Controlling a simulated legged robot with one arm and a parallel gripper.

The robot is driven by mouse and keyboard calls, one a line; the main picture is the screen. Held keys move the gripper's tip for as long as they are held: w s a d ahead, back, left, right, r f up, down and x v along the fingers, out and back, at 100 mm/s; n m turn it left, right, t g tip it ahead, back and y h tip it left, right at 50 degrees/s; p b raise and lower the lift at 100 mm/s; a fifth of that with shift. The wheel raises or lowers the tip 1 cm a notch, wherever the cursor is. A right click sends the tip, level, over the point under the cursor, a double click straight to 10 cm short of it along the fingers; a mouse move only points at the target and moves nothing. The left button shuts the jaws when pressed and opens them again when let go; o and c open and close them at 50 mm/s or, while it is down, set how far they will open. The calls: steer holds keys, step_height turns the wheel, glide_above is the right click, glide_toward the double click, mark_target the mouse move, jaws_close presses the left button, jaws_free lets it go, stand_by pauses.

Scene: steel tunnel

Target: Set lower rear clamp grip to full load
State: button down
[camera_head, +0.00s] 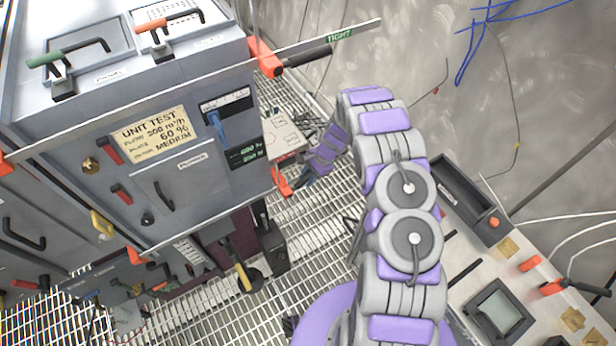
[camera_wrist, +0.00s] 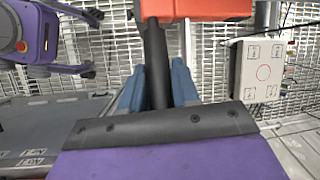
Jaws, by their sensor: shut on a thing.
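The lower rear clamp is an orange-red piece (camera_head: 281,182) at the lower right corner of the grey cabinet, partly hidden. In the wrist view an orange-red block (camera_wrist: 205,9), seemingly the same clamp, is at the top edge with a black bar-shaped grip (camera_wrist: 154,40) extending down from it. My gripper (camera_wrist: 158,70) has its blue-grey fingers on either side of this grip and is shut on it. In the head view my gripper (camera_head: 302,180) is beside the clamp, small and dark, and the grip is hard to make out.
The grey cabinet (camera_head: 60,185) fills the left, with an upper orange-red clamp (camera_head: 264,58) whose black grip (camera_head: 307,57) points right. A pale bar with a green TIGHT label (camera_head: 340,36) crosses above. A white marked box (camera_wrist: 257,70) stands right of the fingers. A control panel is lower right.

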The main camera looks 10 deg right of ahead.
steer(key=f+y, duration=0.1)
steer(key=f+g+y, duration=0.1)
steer(key=f+y, duration=0.1)
steer(key=d+f+y+b, duration=0.1)
steer(key=y, duration=0.1)
steer(key=shift+w+f, duration=0.25)
steer(key=shift+s+m+g+y, duration=0.1)
steer(key=shift+m+g+y, duration=0.2)
stand_by(0.4)
steer(key=c, duration=1)
jaws_free()
steer(key=shift+f, duration=0.1)
steer(key=shift+o, duration=0.5)
steer(key=shift+r, duration=0.2)
